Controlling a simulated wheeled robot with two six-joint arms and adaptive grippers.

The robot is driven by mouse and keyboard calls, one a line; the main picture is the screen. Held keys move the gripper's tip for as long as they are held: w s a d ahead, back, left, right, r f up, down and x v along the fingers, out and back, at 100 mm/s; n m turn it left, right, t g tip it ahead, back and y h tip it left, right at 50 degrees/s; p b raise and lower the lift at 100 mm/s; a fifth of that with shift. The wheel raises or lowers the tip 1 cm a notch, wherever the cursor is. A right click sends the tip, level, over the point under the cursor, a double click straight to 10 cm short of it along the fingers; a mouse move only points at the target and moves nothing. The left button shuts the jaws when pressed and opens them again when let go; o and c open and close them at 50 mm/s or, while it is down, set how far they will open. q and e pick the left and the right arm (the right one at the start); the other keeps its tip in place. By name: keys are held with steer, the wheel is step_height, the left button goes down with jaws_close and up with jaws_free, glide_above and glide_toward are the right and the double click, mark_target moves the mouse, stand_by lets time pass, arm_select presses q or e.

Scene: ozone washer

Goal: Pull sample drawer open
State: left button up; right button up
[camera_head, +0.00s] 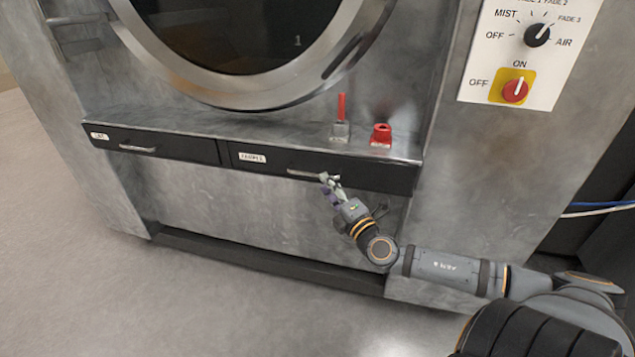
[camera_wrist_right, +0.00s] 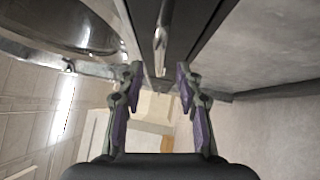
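The right-hand black drawer (camera_head: 275,161) under the round door has a small white label, too small to read surely, and a metal bar handle (camera_head: 303,174). It looks closed, its front level with the left one. My right gripper (camera_head: 328,179) is at the right end of this handle. In the right wrist view, the fingers of my right gripper (camera_wrist_right: 158,75) are spread apart. The handle (camera_wrist_right: 161,40) runs lengthwise ahead of them, in line with the gap; I cannot tell whether they touch it. My left gripper is not in view.
A second black drawer (camera_head: 165,145) with its own handle is on the left. A red lever (camera_head: 341,107) and a red fitting (camera_head: 381,135) stand on the ledge above. A switch panel (camera_head: 527,50) is at upper right. The floor (camera_head: 120,290) in front is clear.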

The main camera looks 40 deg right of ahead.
mark_target(317, 175)
steer(key=w, duration=0.4)
steer(key=shift+w+d+r+b, duration=0.25)
steer(key=shift+d+r+b, duration=0.05)
steer(key=shift+b, duration=0.1)
steer(key=shift+w+a+r, duration=0.1)
steer(key=shift+w, duration=0.35)
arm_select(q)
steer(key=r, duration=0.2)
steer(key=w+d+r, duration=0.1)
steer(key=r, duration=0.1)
arm_select(e)
jaws_close()
